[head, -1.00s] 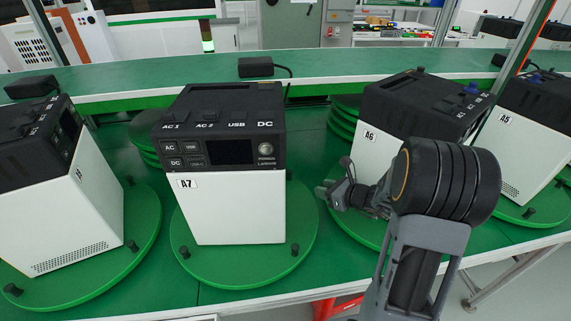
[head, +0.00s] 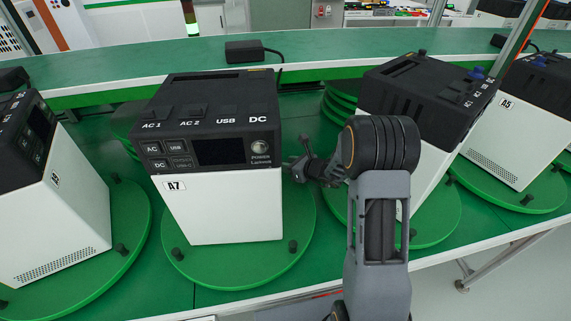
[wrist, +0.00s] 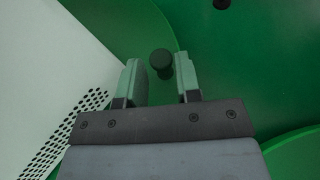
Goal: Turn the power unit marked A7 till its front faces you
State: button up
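The power unit marked A7 (head: 225,208) stands upright on a round green turntable (head: 222,277). Its panel with display, buttons and A7 label faces nearly toward me in the head view. My gripper (head: 303,168) is low beside the unit's right side, above the turntable's right part. In the wrist view my gripper (wrist: 160,80) is open, with a black peg (wrist: 161,61) showing between and slightly beyond its fingertips. I cannot tell whether the fingers touch it. A white vented wall (wrist: 45,85) is left of the fingers. Another peg (head: 293,246) stands at the turntable's front right.
Unit A6 (head: 408,100) stands on its own turntable close to the right of my arm. Unit A5 (head: 510,125) is farther right. Another unit (head: 55,220) stands on a turntable at left. A green shelf (head: 330,62) with a black adapter (head: 244,51) runs behind.

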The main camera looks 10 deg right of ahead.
jog(key=shift+x, duration=0.95)
grip_shut()
